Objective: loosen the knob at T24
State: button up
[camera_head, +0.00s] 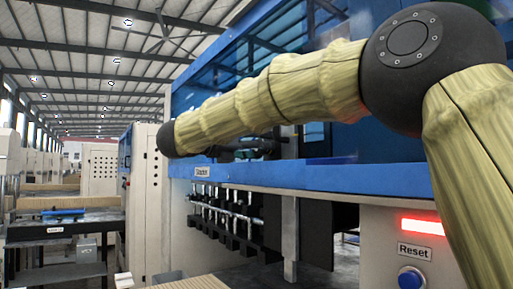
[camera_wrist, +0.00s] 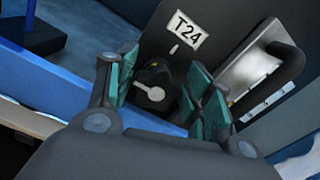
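The T24 label (camera_wrist: 185,31) is a white plate on a dark panel in the wrist view. Below it is the knob (camera_wrist: 151,86), dark and round with a light grey pointer-shaped bar on its face. My gripper (camera_wrist: 162,85) is open, with one teal-padded finger on each side of the knob. The left finger looks close to the knob's edge; I cannot tell whether either finger touches it.
A black handle (camera_wrist: 283,72) stands on a light metal plate right of the knob. A blue rail (camera_wrist: 60,85) runs below left. In the head view are a blue Reset button (camera_head: 411,278), a lit red panel (camera_head: 422,227) and a blue machine beam (camera_head: 330,177).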

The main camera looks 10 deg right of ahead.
jog(key=shift+o, duration=0.5)
jog(key=shift+a, duration=0.2)
jog(key=v, duration=1.1)
jog(key=shift+s+a, duration=0.2)
jog(key=shift+a, duration=0.1)
jog(key=shift+f, duration=0.1)
